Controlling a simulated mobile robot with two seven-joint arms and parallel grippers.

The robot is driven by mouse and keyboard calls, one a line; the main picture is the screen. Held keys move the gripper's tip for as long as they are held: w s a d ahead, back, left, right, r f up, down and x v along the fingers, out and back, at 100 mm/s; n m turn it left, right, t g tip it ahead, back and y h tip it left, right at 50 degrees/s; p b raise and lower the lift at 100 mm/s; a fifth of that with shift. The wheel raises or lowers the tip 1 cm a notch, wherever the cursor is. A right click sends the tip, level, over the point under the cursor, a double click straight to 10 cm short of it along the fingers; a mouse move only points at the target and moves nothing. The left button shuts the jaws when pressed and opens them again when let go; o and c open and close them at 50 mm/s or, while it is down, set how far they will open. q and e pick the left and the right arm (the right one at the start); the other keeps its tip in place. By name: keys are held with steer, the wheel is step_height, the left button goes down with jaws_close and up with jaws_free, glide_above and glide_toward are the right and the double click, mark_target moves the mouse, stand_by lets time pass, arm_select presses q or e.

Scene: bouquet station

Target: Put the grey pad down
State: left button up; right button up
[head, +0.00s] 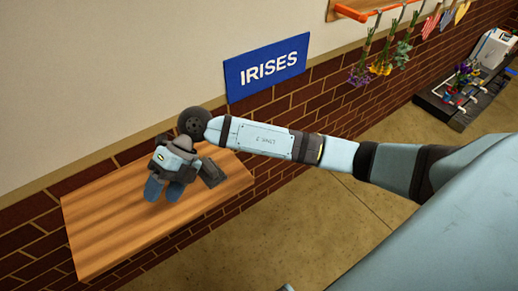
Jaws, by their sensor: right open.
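My right gripper (163,191) is over the wooden shelf (105,232), with its two blue fingers spread apart and pointing down. I see nothing clearly held between the fingers. A dark grey flat block (213,173), which looks like the grey pad, shows just right of the gripper, over the shelf's right part. The gripper and wrist partly cover its surroundings, so I cannot tell whether it touches the gripper or lies fully on the shelf. My left gripper is out of view.
A blue IRISES sign (267,68) hangs on the wall above the shelf. The shelf's left part is bare. Flower bunches (382,62) hang from an orange rail (352,13) at the upper right. A dark stand (462,103) with flowers and a white device (493,47) is farther right.

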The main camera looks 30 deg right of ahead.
steer(key=s+a+r+m+t+y, duration=0.3)
steer(key=r+m+t+y, duration=0.2)
steer(key=m+y, duration=0.45)
steer(key=d+f+m+t+h, duration=1.15)
steer(key=m+t, duration=0.35)
steer(key=m, duration=0.6)
steer(key=s+d+f+m+g+h, duration=0.2)
steer(key=s+d+f+g, duration=0.1)
steer(key=s+f, duration=0.3)
steer(key=s+d+f+m+g+h, duration=0.2)
steer(key=s+d+f+m, duration=0.1)
steer(key=f, duration=0.5)
steer(key=s+d, duration=0.1)
steer(key=s, duration=0.1)
steer(key=shift+s+d+m+g+h, duration=0.3)
steer(key=shift+s+m+g, duration=0.05)
steer(key=shift+g, duration=0.05)
